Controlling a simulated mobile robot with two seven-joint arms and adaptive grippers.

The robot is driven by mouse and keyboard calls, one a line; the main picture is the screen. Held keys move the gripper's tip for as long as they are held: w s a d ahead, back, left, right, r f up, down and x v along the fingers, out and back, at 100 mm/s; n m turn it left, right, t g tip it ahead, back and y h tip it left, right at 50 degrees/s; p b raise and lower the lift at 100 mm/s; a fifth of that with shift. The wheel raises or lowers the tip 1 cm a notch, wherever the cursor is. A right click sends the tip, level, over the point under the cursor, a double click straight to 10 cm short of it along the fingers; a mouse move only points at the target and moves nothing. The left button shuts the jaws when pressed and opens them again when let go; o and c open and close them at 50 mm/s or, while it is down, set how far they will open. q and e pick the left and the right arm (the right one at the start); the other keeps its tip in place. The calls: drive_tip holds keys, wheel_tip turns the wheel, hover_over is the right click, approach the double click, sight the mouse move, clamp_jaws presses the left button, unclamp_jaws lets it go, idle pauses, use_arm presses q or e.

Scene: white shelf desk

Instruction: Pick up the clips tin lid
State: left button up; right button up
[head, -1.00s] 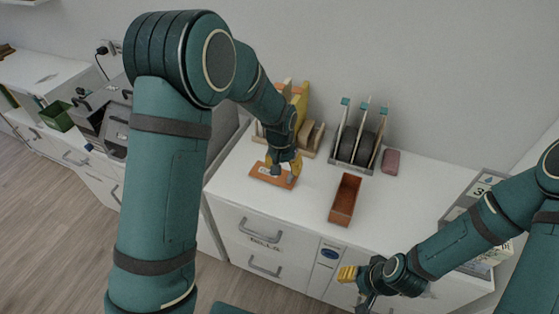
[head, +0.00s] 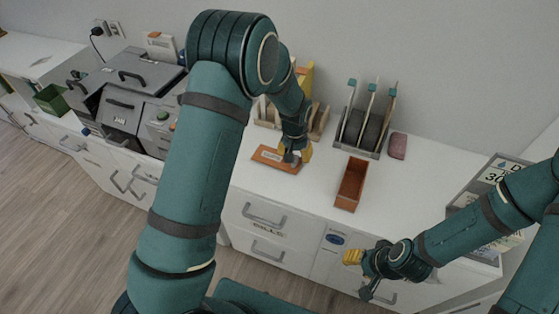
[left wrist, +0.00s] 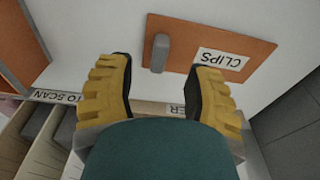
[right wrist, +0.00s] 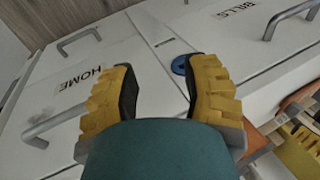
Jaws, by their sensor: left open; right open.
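The clips tin lid (head: 269,157) is a flat orange-brown plate lying on the white desk top. In the left wrist view the lid (left wrist: 255,55) shows a white "CLIPS" label and an upright grey handle (left wrist: 160,52) near one end. My left gripper (head: 296,154) is open over the handle end of the lid. In the left wrist view its yellow fingers (left wrist: 160,85) stand apart, with the handle between and beyond their tips. The open orange-brown tin (head: 351,187) sits to the right. My right gripper (head: 362,272) is open and empty in front of the drawers.
A wooden holder with yellow items (head: 268,112) is behind the lid. A grey machine (head: 125,105) stands left.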

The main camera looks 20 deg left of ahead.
sight(296, 159)
use_arm(q)
drive_tip(key=f, duration=0.3)
drive_tip(key=shift+w+d+f+b, duration=0.1)
drive_tip(key=shift+w+f+b, duration=0.15)
drive_tip(key=shift+b, duration=0.1)
clamp_jaws()
use_arm(e)
drive_tip(key=shift+w+f, duration=0.1)
drive_tip(key=shift+f, duration=0.35)
use_arm(q)
drive_tip(key=shift+s+r, duration=0.1)
